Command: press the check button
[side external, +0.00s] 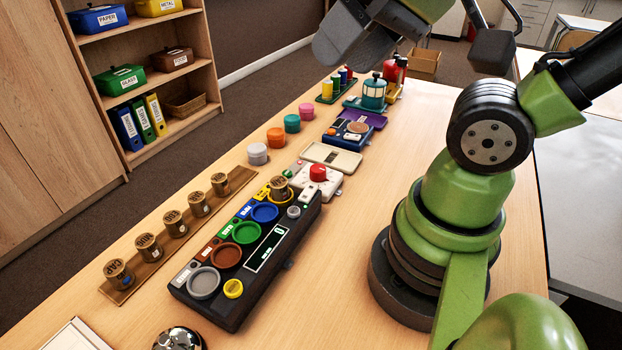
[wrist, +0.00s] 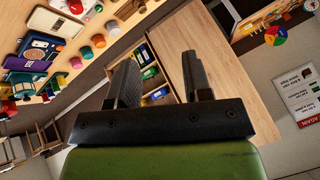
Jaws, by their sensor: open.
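A black sorting console (side external: 262,274) lies on the table in the side view, with coloured round wells and a small display (side external: 266,249). A yellow round button (side external: 233,288) sits at its near end and a grey round knob (side external: 293,211) near its far end. Behind it, a red domed button (side external: 318,172) stands on a white box. I cannot read which one is the check button. My gripper (wrist: 160,76) is open and empty in the wrist view, its fingers apart. In the side view, the arm's grey end is high at the top edge, away from the console.
Several labelled cans (side external: 174,222) stand on a wooden strip left of the console; another can (side external: 279,187) is at its far yellow well. Coloured pots (side external: 276,138), a beige tray (side external: 331,159) and a blue device (side external: 348,133) stand farther back. A silver bell (side external: 179,340) is in front.

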